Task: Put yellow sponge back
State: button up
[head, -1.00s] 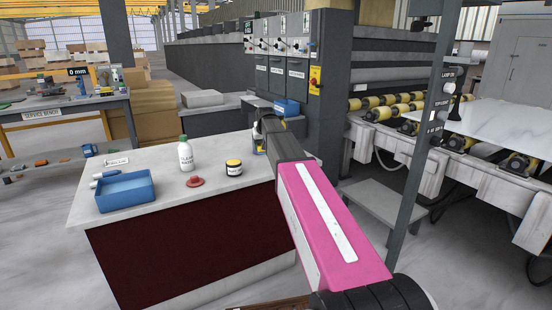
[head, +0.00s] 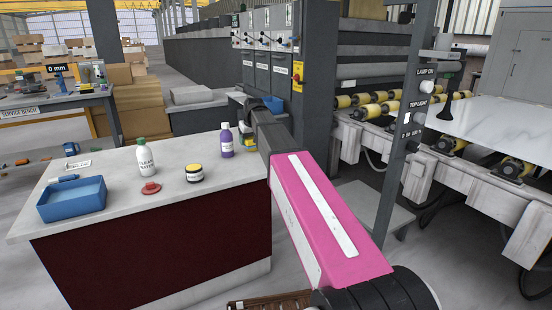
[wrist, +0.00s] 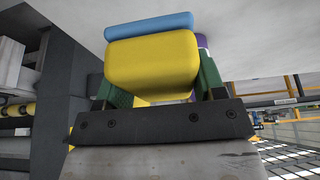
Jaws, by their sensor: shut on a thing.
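In the wrist view the yellow sponge (wrist: 152,65) sits between the green fingers of my gripper (wrist: 156,85), which is shut on it. A rounded blue piece (wrist: 150,25) lies along the far side of the sponge; I cannot tell whether it belongs to the sponge.
A dark pillar (head: 320,80) and a post (head: 402,130) stand to the right.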

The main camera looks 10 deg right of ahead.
jog(key=w+d+f, duration=0.1)
jog(key=d+f, duration=0.1)
jog(key=d, duration=0.1)
jog(key=w+d+f, duration=0.1)
jog(key=d+f, duration=0.1)
jog(key=d, duration=0.1)
jog(key=w+d+f, duration=0.1)
jog(key=d+f, duration=0.1)
jog(key=d, duration=0.2)
jog(key=shift+w+f, duration=0.25)
jog(key=shift+w, duration=0.1)
jog(key=shift+f, duration=2)
jog(key=shift+f, duration=0.1)
jog(key=o, duration=0.9)
jog(key=v, duration=1.2)
jog(key=s+a+f+m+g+h, duration=0.1)
jog(key=s+f+m+g, duration=0.2)
jog(key=s+f, duration=2.6)
jog(key=s+g, duration=0.1)
jog(key=s, duration=0.2)
jog(key=shift+s+a+f+m, duration=0.25)
jog(key=shift+s+f+m, duration=0.05)
jog(key=shift+f, duration=0.1)
